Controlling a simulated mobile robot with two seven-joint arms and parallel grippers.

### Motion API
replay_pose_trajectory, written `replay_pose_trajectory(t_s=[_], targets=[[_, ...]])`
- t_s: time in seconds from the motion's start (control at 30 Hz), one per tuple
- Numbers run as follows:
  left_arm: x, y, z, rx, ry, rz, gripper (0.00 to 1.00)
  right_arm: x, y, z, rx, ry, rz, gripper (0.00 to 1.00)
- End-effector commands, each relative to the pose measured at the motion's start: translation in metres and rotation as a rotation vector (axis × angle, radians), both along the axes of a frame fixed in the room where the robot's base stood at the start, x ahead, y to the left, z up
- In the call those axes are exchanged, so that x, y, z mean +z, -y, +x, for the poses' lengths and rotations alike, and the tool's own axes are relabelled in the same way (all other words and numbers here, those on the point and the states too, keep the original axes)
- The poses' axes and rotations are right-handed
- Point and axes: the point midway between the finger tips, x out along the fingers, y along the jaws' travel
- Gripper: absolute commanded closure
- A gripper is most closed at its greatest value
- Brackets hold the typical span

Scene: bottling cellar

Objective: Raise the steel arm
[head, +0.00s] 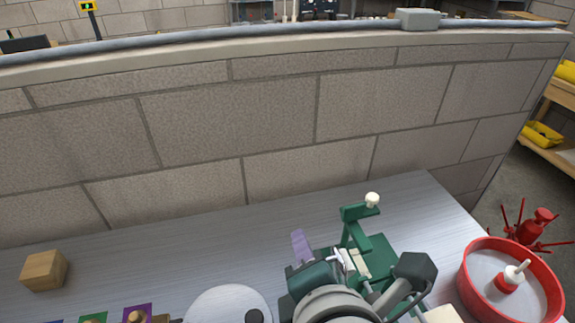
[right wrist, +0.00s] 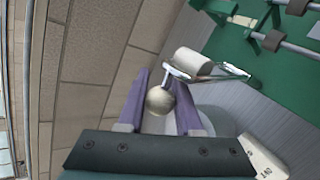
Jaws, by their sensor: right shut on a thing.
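A green machine (head: 352,228) stands on the metal bench, with a cream ball on its upright post. In the right wrist view its green base (right wrist: 270,75) lies at the upper right. The steel arm (right wrist: 215,72) reaches from it and carries a pale roller (right wrist: 193,62). A cream ball knob (right wrist: 159,101) sits at the arm's near end. My right gripper (right wrist: 162,98), with purple fingers, is shut on this knob. In the head view the right gripper (head: 318,250) is beside the machine, and my wrist hides much of the contact. My left gripper is not in view.
A wooden block (head: 45,270) sits at the bench's far left. A white disc (head: 228,305) and coloured pieces lie at the front. A red round tub (head: 550,290) is at the right. A stone block wall (head: 240,120) stands behind; the bench's back middle is clear.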

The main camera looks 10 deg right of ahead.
Motion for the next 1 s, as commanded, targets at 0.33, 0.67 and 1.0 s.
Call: replay_pose_trajectory(t_s=[0.33,0.67,1.0], targets=[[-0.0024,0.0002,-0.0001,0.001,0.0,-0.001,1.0,-0.002,-0.0036,-0.0001,0.002,0.002,-0.032,1.0],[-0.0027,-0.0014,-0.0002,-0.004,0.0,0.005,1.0,-0.0028,-0.0035,-0.0006,0.001,0.0,-0.03,0.56],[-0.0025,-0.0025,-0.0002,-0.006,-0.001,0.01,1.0,-0.0024,-0.0031,-0.0005,0.001,0.002,-0.031,0.36]])
